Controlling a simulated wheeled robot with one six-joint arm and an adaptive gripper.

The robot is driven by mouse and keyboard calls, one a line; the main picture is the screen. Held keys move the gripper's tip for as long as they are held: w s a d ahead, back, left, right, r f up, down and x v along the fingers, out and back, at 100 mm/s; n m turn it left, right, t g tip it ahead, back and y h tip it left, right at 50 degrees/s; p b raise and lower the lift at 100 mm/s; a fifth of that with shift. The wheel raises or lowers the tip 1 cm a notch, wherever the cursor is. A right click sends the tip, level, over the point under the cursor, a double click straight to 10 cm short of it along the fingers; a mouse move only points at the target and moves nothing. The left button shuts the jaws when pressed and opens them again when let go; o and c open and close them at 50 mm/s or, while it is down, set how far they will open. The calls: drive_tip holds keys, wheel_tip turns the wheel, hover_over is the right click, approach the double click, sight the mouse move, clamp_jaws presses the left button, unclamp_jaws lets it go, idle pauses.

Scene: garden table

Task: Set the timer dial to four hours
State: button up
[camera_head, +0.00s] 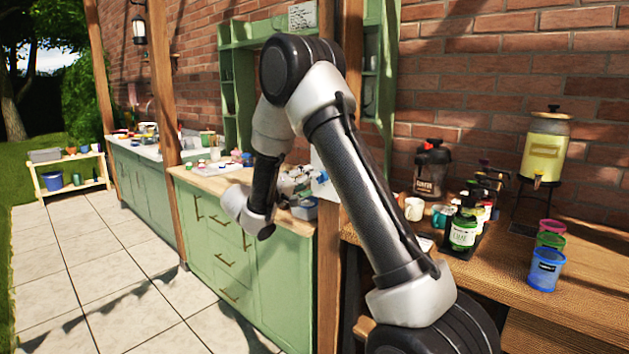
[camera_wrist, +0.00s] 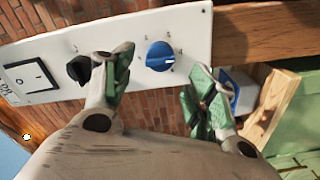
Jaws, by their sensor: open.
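The blue dial (camera_wrist: 160,56) sits on a white panel (camera_wrist: 122,38) in the wrist view. Its white pointer mark points to the right of the picture. Small marks ring the dial, but I cannot read them. My gripper (camera_wrist: 159,82) is open and empty. Its green-padded fingers stand either side of the blue dial in the picture, the left one between the dial and the black knob. I see no contact with the dial. In the head view my arm hides the fingers.
A wooden post (camera_head: 328,270) stands beside my arm. A wooden counter (camera_head: 590,290) at right holds a drink dispenser (camera_head: 545,150), cups and bottles. A green cabinet (camera_head: 215,245) with cluttered top stands at left. The paved floor (camera_head: 110,270) is clear.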

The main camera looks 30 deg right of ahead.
drive_tip(key=v, duration=0.7)
idle(0.3)
drive_tip(key=s+d+f+n+g+y, duration=0.2)
drive_tip(key=s+f+n+g+y, duration=0.15)
drive_tip(key=s, duration=0.45)
drive_tip(key=s+d+f+n+g+y, duration=0.25)
drive_tip(key=s+g, duration=0.25)
drive_tip(key=s, duration=0.4)
drive_tip(key=s+a+r+m+t+y, duration=0.1)
drive_tip(key=s+r+y, duration=0.4)
drive_tip(key=s, duration=0.5)
drive_tip(key=s+a+r+m+t+y, duration=0.2)
drive_tip(key=s+r+t+y, duration=0.3)
drive_tip(key=s, duration=0.4)
drive_tip(key=shift+s+a+m+t+y, duration=0.2)
drive_tip(key=shift+s+m+t+y, duration=0.25)
drive_tip(key=shift+m, duration=0.45)
